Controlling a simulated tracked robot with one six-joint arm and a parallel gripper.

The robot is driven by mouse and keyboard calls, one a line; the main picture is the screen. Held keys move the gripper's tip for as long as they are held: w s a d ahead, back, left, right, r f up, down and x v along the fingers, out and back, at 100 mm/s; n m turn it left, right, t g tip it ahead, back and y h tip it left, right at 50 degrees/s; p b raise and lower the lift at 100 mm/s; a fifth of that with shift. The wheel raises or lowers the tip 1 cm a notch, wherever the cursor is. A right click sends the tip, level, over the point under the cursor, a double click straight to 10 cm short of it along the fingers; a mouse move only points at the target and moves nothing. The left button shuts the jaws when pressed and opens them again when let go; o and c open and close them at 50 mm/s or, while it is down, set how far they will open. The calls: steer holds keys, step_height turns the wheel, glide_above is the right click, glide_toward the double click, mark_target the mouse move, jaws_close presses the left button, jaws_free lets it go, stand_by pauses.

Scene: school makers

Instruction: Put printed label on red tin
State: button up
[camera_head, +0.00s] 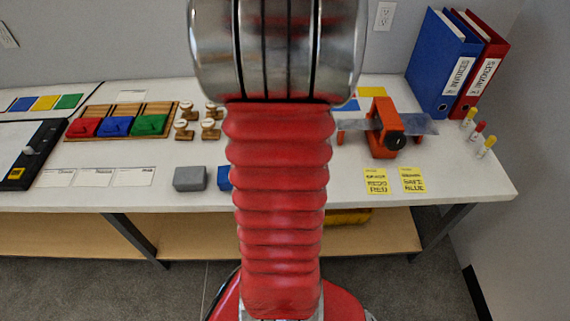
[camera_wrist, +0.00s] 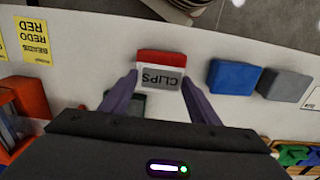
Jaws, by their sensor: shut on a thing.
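The printed label (camera_wrist: 163,79), grey and white with CLIPS reading upside down, is between the purple fingers of my gripper (camera_wrist: 159,84) in the wrist view. My gripper is shut on it. The red tin (camera_wrist: 160,56) shows as a red strip just beyond the label, which covers the rest of it. I cannot tell whether the label touches the tin. In the head view my arm hides the tin, the label and the gripper.
A blue block (camera_wrist: 233,76) and a grey block (camera_wrist: 283,85) sit beside the tin. Yellow cards (camera_head: 376,181) and an orange device (camera_head: 386,128) stand to the right in the head view. A wooden tray (camera_head: 75,136) with coloured pieces, stamps (camera_head: 184,130) and white cards (camera_head: 123,177) are left.

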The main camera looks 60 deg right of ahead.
step_height(320, 180, down, 3)
steer(key=shift+f, duration=0.2)
steer(key=shift+a+f, duration=0.1)
steer(key=shift+f, duration=0.1)
steer(key=shift+s+a+f, duration=0.1)
steer(key=shift+s+f, duration=0.05)
steer(key=shift+f, duration=0.35)
steer(key=o, duration=1)
steer(key=shift+c, duration=0.2)
steer(key=shift+o, duration=0.2)
step_height(320, 180, up, 13)
steer(key=shift+w+r, duration=0.2)
